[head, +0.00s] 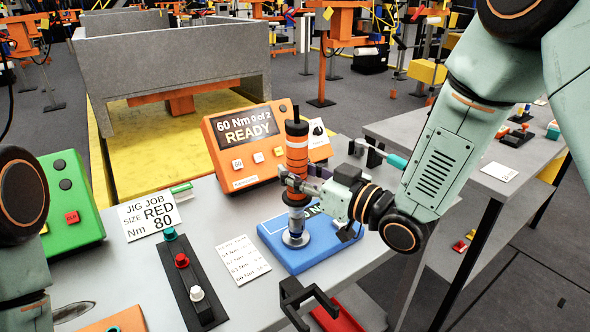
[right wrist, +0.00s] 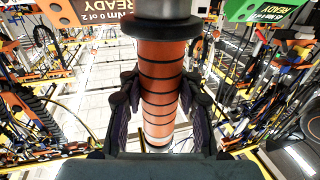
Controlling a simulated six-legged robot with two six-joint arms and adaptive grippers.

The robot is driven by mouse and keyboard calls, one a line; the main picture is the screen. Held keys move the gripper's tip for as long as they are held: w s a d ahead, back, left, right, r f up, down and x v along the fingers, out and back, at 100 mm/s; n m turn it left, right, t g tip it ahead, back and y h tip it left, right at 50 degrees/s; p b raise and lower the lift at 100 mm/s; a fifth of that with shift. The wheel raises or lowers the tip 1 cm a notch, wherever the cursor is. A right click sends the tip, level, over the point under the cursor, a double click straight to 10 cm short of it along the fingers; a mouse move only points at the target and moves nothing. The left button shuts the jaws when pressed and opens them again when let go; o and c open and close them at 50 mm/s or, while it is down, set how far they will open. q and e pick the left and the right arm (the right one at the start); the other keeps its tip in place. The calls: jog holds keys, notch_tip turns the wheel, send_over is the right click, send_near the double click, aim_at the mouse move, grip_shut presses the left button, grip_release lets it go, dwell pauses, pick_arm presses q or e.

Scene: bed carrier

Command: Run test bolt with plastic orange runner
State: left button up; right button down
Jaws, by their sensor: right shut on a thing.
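The orange runner (head: 297,155), a banded cylinder with black ends, stands roughly upright in my right gripper (head: 297,183). The gripper is shut around its lower middle; the right wrist view also shows the runner (right wrist: 160,90) between both fingers (right wrist: 160,105). The runner's lower end is over a round silver piece (head: 296,238) on the blue test block (head: 318,256). I cannot tell whether the two are engaged; the bolt itself is not clear. An orange controller (head: 228,160) behind reads "60 Nm 0 of 2 READY". My left gripper is out of view.
A card (head: 149,215) reads "JIG JOB SIZE RED 80 Nm". A black strip (head: 205,312) holds teal, red and white knob-like pieces. A green box (head: 75,205) stands at left, a black forked holder (head: 293,297) in front. A list card (head: 243,258) lies between.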

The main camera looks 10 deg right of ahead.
jog(key=shift+f+b, duration=0.5)
jog(key=shift+f, duration=0.15)
dwell(0.7)
jog(key=shift+s+f, duration=0.2)
jog(key=shift+f, duration=0.2)
dwell(0.8)
jog(key=shift+r, duration=0.1)
